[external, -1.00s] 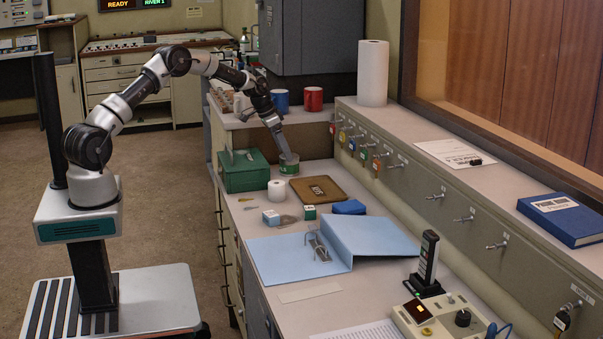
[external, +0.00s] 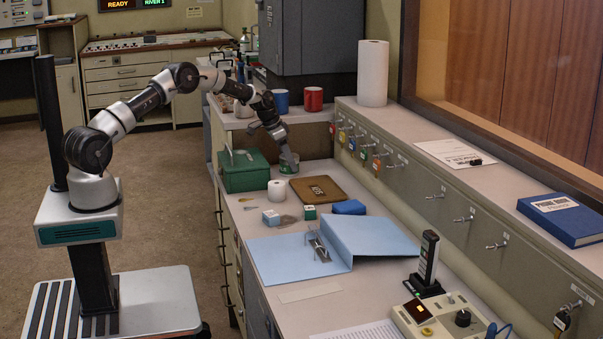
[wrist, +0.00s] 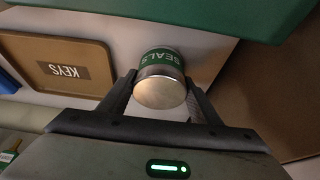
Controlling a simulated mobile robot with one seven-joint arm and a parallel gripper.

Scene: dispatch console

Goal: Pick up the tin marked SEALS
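The tin marked SEALS (wrist: 161,60) is a short silver tin with a green label band; its round metal end faces the wrist camera. In the external view the tin (external: 289,168) stands on the counter, just right of the green box, partly covered by my gripper (external: 288,156). In the wrist view my gripper (wrist: 160,82) has one dark finger on each side of the tin, very near its sides. The fingers look open around it; firm contact does not show.
A green box (external: 245,172) stands close to the tin's left. A brown KEYS tray (external: 318,190) lies in front of it, with a white roll (external: 277,190) beside. A raised shelf with drawers (external: 400,172) runs along the right.

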